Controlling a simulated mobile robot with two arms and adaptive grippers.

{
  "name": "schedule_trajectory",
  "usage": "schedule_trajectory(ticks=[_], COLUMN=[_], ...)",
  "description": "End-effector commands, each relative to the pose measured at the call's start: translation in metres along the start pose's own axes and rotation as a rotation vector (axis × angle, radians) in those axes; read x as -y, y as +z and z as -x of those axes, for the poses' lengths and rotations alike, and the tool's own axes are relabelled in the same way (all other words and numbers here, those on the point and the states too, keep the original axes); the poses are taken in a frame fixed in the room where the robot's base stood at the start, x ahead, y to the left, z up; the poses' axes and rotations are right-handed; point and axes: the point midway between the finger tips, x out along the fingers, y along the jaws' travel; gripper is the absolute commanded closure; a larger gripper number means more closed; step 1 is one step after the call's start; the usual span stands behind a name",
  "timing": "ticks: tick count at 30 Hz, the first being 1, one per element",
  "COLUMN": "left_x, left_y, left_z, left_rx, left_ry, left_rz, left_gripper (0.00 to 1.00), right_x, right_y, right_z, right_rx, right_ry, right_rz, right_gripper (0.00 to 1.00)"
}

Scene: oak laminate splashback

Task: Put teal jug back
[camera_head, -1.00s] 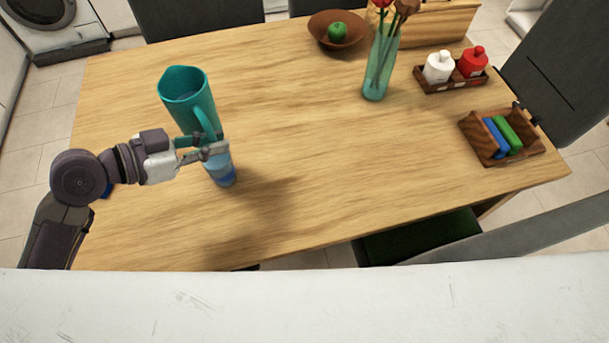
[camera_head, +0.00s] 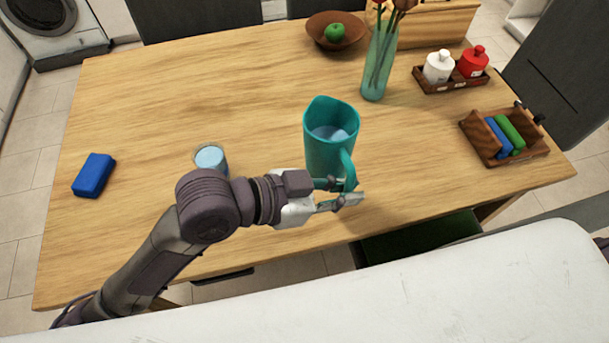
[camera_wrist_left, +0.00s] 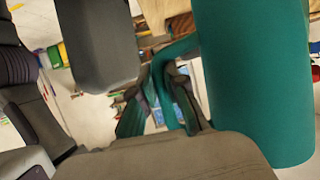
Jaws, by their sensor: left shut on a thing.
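The teal jug (camera_head: 325,150) is upright over the front middle of the table in the head view, with pale blue liquid inside. My left gripper (camera_head: 350,193) is shut on the jug's handle, on its near side. In the left wrist view the jug's wall (camera_wrist_left: 250,85) fills the right side, and its handle runs between my fingers (camera_wrist_left: 160,110). I cannot tell for sure how far the jug's base is above the table. My right gripper is not in view.
A glass of blue liquid (camera_head: 210,158) stands left of the jug, close behind my arm. A blue sponge (camera_head: 94,175) lies at the left. The table's (camera_head: 190,90) back left is clear.

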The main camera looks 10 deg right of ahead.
Motion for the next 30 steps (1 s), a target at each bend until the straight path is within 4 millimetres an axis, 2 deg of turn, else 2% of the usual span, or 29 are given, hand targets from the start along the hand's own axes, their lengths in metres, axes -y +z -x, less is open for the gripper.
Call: schedule_trajectory(ticks=[4,8,11,23,30], left_x=[-0.025,-0.031,-0.02,0.055,0.073], left_y=[-0.008,-0.007,0.003,0.058,0.072], left_z=[-0.019,-0.025,-0.025,-0.016,-0.014], left_rx=[-0.005,-0.002,0.002,-0.001,-0.004], left_ry=[0.054,0.073,0.075,0.073,0.076], left_rz=[-0.028,-0.034,-0.034,-0.03,-0.033], left_gripper=[1.0,1.0,1.0,1.0,1.0], right_x=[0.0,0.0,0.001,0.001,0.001], right_y=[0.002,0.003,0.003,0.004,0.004], right_z=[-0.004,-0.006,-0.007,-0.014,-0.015], right_rx=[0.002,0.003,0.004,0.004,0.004], right_ry=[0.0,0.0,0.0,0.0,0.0], right_rz=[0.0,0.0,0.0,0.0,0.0], right_gripper=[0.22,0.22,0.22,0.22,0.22])
